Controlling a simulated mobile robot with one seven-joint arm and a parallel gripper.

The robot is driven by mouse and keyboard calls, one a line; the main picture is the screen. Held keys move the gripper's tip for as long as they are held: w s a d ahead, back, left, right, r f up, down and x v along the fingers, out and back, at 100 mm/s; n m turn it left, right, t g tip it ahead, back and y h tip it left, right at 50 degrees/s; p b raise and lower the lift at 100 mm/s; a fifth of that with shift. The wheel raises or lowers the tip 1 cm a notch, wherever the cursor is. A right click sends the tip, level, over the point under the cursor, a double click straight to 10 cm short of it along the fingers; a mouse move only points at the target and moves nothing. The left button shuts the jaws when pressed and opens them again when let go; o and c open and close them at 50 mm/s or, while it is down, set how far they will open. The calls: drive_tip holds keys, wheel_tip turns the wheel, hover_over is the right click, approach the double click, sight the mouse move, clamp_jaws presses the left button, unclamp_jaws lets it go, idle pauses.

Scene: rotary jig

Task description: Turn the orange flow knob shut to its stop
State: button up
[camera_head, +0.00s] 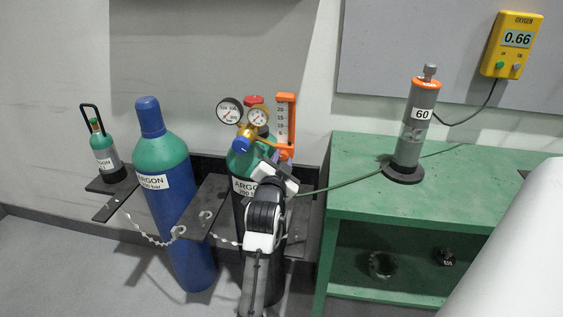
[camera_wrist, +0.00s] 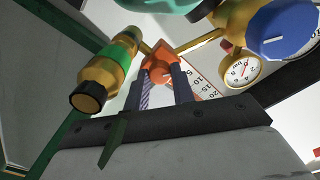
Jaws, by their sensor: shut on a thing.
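The orange flow knob (camera_wrist: 160,64) sits between the two dark fingertips of my gripper (camera_wrist: 161,84) in the wrist view. The fingers are shut on it. In the head view my gripper (camera_head: 283,167) is just below the orange flowmeter (camera_head: 286,115), a tall orange frame with a white scale. Whether the knob is at its stop cannot be told. The regulator has two round gauges, a red cap and a blue knob (camera_head: 243,143), which also shows in the wrist view (camera_wrist: 284,28). It sits on the middle argon cylinder (camera_head: 240,160), partly hidden by my arm.
A blue cylinder (camera_head: 182,215) with a green shoulder and a small cylinder (camera_head: 104,150) stand left, with a chain in front. A brass fitting (camera_wrist: 105,76) is close left of my fingers. A green hose (camera_head: 340,184) runs right to a grey device (camera_head: 412,135) on the green bench (camera_head: 355,205).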

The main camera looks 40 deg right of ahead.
drive_tip(key=o, duration=1)
drive_tip(key=b+v, duration=0.2)
drive_tip(key=v, duration=1.2)
drive_tip(key=shift+b, duration=0.35)
drive_tip(key=shift+w, duration=0.1)
